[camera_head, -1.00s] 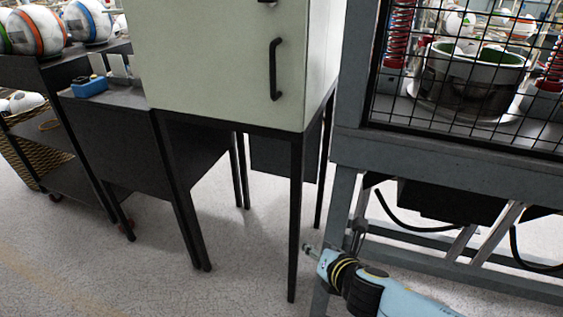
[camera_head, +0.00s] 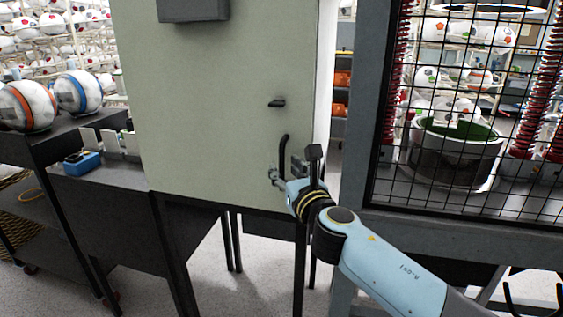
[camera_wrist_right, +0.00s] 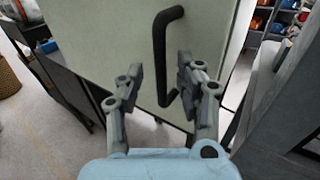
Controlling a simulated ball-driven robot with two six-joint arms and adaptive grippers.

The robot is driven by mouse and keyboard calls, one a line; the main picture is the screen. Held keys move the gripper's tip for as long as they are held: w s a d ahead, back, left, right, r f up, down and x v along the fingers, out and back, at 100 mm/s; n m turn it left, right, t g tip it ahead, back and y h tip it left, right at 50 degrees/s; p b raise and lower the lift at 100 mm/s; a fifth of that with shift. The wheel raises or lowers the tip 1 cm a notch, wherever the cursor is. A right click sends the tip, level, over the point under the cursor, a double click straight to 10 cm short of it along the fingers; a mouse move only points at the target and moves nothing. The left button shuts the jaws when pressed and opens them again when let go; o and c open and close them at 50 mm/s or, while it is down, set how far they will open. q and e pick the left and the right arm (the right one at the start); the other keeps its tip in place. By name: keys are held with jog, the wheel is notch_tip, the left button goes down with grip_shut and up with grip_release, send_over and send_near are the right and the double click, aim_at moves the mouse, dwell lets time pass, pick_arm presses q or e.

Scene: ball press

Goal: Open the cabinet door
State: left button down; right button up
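The cabinet (camera_head: 215,130) is pale grey-green and stands on a black leg frame, with its door shut. Its black vertical bar handle (camera_head: 284,152) is near the right edge of the door, and it also shows in the right wrist view (camera_wrist_right: 160,45). My right gripper (camera_head: 281,174) is at the lower part of the handle. In the right wrist view its fingers (camera_wrist_right: 160,85) are spread apart, with the handle's lower part between them, closer to the right finger. I cannot tell whether that finger touches it. My left gripper is not in view.
A caged press (camera_head: 455,130) on a grey frame stands close on the right of the cabinet. A dark table with a blue item (camera_head: 82,163) and a rack with balls (camera_head: 78,92) are on the left. Open floor (camera_head: 255,262) shows below the cabinet.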

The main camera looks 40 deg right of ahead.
aim_at(283, 165)
jog(key=shift+x, duration=1.7)
jog(key=shift+s, duration=0.1)
grip_shut()
